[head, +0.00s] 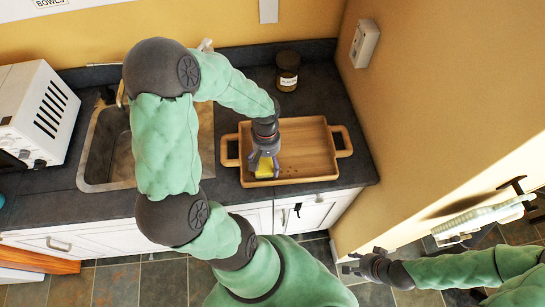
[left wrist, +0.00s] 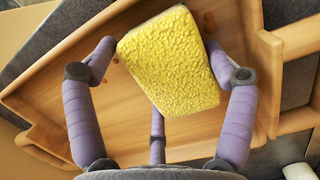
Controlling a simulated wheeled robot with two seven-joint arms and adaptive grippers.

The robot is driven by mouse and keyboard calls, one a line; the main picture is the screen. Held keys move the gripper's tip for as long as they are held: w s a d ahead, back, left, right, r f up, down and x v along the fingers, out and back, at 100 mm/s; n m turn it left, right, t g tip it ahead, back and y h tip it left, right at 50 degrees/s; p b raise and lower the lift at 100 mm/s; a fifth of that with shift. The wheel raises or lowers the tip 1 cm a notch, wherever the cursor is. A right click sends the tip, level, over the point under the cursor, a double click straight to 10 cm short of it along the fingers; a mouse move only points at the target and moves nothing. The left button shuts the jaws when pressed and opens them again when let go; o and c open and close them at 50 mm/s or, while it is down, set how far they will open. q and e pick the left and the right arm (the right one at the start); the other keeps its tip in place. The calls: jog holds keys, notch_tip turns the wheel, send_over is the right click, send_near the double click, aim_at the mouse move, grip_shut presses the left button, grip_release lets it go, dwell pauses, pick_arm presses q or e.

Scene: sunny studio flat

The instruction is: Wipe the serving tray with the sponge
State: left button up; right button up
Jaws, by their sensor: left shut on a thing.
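The wooden serving tray (head: 315,145) with two side handles lies on the dark counter. Small brown spots (head: 290,171) show on its floor to the right of the sponge. The yellow sponge (head: 265,172) is in the near left part of the tray, in my left gripper (head: 264,160). In the left wrist view the sponge (left wrist: 172,62) sits between the purple fingers, tilted, over the tray (left wrist: 60,100). I cannot tell whether it touches the tray floor. My right gripper (head: 358,266) is open and empty, low at the right, away from the counter.
A dark jar (head: 287,70) with a pale label stands behind the tray. A sink (head: 107,150) and a white microwave (head: 38,115) are to the left. The yellow wall (head: 400,110) closes off the right side, close to the tray's right handle.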

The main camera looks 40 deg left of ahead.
aim_at(315, 150)
pick_arm(q)
jog(key=shift+s, duration=0.45)
jog(key=shift+w+d+b, duration=0.5)
jog(key=shift+w+d, duration=2)
jog(key=shift+w, duration=0.3)
jog(key=shift+w+d+b, duration=0.2)
jog(key=shift+w+d, duration=1.55)
jog(key=shift+w, duration=0.25)
jog(key=shift+w+d+b, duration=0.2)
jog(key=shift+w+d, duration=1.5)
jog(key=shift+w, duration=0.25)
jog(key=shift+w+a, duration=0.1)
jog(key=shift+w+a, duration=1.9)
jog(key=shift+a, duration=0.3)
